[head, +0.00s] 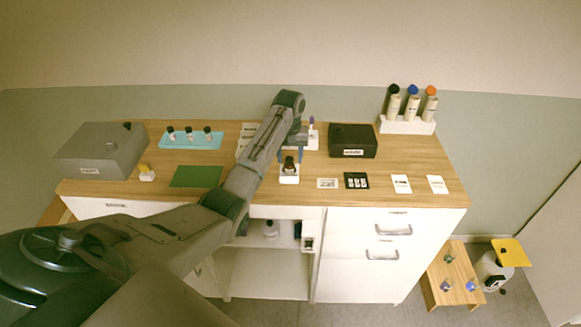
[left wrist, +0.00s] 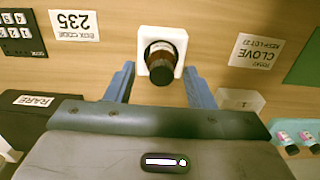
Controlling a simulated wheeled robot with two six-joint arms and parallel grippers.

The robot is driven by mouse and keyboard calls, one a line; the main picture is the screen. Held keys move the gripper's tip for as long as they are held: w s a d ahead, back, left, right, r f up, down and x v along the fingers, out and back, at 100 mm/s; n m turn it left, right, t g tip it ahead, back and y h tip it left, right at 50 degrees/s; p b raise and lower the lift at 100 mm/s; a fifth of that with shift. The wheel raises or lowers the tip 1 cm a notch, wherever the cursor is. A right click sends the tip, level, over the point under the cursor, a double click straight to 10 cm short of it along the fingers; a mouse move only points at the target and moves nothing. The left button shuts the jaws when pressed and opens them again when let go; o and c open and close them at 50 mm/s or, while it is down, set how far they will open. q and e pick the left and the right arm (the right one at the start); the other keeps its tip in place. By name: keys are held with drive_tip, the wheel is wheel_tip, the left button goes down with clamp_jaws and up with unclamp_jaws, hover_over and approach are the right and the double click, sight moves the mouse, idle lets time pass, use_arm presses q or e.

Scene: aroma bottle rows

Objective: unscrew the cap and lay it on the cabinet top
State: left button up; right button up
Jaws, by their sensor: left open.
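A small brown bottle (head: 289,169) with a black cap (head: 289,160) stands in a white square holder (head: 289,180) near the front of the cabinet top (head: 395,160). In the left wrist view the bottle (left wrist: 166,48), its black cap (left wrist: 160,77) and the holder (left wrist: 147,35) show from above. My left gripper (head: 292,156) is open, with its blue fingers on either side of the cap and clear space between. In the left wrist view the gripper (left wrist: 160,86) holds nothing. My right gripper is not in view.
A black box (head: 353,141) stands to the right, with several cards in front of it. A green mat (head: 197,176), a grey box (head: 101,151) and a blue rack of vials (head: 190,141) are to the left. A white rack (head: 406,125) holds three tubes at the back right.

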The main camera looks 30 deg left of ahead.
use_arm(q)
drive_tip(key=shift+w+a+f, duration=0.15)
drive_tip(key=shift+a+f, duration=0.1)
drive_tip(key=shift+a, duration=0.05)
drive_tip(key=shift+d+r+m, duration=0.15)
drive_tip(key=shift+m, duration=0.55)
drive_tip(key=m, duration=0.2)
drive_tip(key=shift+m, duration=0.4)
drive_tip(key=m, duration=0.3)
drive_tip(key=shift+m, duration=1)
drive_tip(key=c, duration=1)
drive_tip(key=shift+c, duration=0.2)
